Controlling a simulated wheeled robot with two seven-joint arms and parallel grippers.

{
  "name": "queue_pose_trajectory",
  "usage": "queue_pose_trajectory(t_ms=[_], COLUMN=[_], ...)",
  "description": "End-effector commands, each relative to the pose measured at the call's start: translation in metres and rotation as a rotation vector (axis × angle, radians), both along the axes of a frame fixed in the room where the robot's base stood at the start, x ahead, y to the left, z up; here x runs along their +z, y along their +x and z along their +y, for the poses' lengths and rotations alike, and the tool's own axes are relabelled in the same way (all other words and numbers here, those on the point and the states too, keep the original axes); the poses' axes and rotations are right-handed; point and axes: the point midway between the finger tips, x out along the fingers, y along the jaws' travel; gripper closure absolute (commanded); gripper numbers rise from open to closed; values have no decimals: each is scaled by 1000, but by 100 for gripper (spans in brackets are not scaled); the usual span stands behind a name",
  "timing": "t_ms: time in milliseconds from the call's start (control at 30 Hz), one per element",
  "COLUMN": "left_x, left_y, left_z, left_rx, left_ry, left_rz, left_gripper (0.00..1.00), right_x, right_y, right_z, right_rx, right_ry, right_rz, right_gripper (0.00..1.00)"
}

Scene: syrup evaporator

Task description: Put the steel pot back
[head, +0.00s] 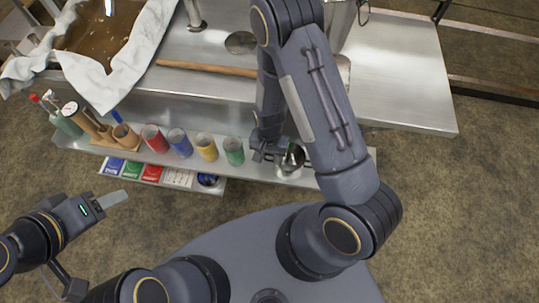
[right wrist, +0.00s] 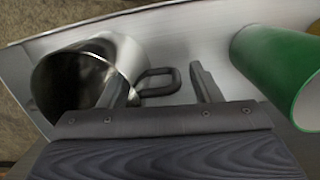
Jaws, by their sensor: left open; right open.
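The steel pot (head: 291,160) stands on the narrow metal shelf (head: 330,158), to the right of the green cup (head: 233,151), partly covered by my right arm. In the right wrist view the shiny round pot (right wrist: 75,85) is at the left, its dark looped handle (right wrist: 158,82) pointing right. My right gripper (head: 266,152) is at the pot's left side. In the right wrist view its open fingers (right wrist: 162,85) stand on either side of the handle, not visibly closed on it. My left gripper (head: 112,199) is open and empty at the lower left, away from the shelf.
Red (head: 154,138), blue (head: 179,142) and yellow (head: 206,147) cups line the shelf. A wooden rack (head: 120,135) stands further left. Colored cards (head: 152,173) lie below. A wooden stick (head: 205,68) and cloth-draped pan (head: 100,40) are behind. The steel top (head: 400,75) at right is largely clear.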

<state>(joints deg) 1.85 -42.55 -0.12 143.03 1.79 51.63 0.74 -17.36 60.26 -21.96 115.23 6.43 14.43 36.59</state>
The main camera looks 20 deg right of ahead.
Motion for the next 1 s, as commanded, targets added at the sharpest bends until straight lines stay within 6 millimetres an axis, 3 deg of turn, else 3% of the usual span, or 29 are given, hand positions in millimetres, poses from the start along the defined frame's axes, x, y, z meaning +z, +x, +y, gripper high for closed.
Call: queue_pose_trajectory(t_ms=[233,600,1000], left_x=[4,20,26], left_y=[0,0,0], left_z=[0,0,0], left_rx=[0,0,0], left_ry=[0,0,0], left_rz=[0,0,0], left_gripper=[50,50,50], right_x=[13,89,132], right_y=[2,10,12], right_z=[0,-3,-4], right_rx=[0,2,2], right_ry=[0,1,34], right_rz=[-2,-4,-13], right_gripper=[42,42,42])
